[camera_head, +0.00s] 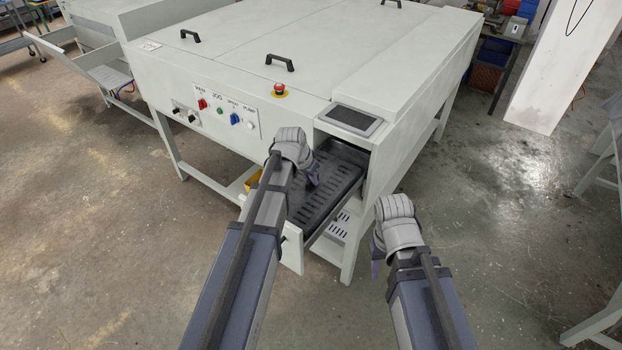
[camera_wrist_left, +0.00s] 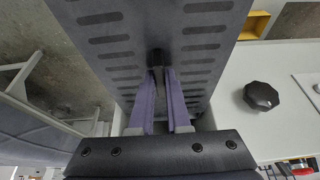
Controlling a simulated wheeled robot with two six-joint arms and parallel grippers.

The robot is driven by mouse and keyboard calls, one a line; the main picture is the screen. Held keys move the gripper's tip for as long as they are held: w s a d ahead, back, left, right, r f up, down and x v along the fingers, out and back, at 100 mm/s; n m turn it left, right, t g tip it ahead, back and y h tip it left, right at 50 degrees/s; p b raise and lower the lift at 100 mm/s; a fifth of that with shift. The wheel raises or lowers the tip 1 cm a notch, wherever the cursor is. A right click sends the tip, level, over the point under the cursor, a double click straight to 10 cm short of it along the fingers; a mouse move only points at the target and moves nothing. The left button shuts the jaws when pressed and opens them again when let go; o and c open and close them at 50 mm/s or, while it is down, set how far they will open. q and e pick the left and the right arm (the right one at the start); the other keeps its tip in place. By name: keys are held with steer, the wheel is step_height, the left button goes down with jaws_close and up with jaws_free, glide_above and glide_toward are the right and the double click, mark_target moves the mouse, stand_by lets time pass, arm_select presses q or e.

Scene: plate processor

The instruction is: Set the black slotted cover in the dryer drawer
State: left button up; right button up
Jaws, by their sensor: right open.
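The black slotted cover (camera_head: 325,203) is at the pulled-out dryer drawer (camera_head: 292,250), under the tablet-topped corner of the machine. My left gripper (camera_head: 313,179) is over the cover. In the left wrist view the purple fingers of this gripper (camera_wrist_left: 161,76) are closed around a dark knob in the middle of the cover (camera_wrist_left: 105,40). Rows of slots run along both sides of it. I cannot tell whether the cover rests fully in the drawer or sits slightly above it. My right gripper (camera_head: 377,262) is open, apart from the drawer on the right, and partly hidden by its wrist.
The large grey machine (camera_head: 300,50) has lid handles, a red stop button (camera_head: 279,89) and a control panel (camera_head: 225,112) on its front. A dark screen (camera_head: 352,118) sits above the drawer opening. A yellow object (camera_head: 252,182) lies left of the drawer.

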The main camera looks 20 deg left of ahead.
arm_select(q)
steer(key=o, duration=0.5)
steer(key=shift+c, duration=0.2)
steer(key=shift+r, duration=0.1)
steer(key=shift+r+p, duration=0.45)
steer(key=shift+p, duration=0.1)
steer(key=p+v, duration=1.1)
steer(key=v, duration=0.1)
steer(key=s+d+f+g+y, duration=0.1)
steer(key=s+d+g, duration=0.1)
steer(key=s+d, duration=0.5)
steer(key=s+d+g+y, duration=0.2)
steer(key=s+d, duration=0.6)
steer(key=s, duration=0.4)
steer(key=shift+s+f+g, duration=0.35)
steer(key=shift+f+g, duration=0.05)
steer(key=shift+f, duration=0.15)
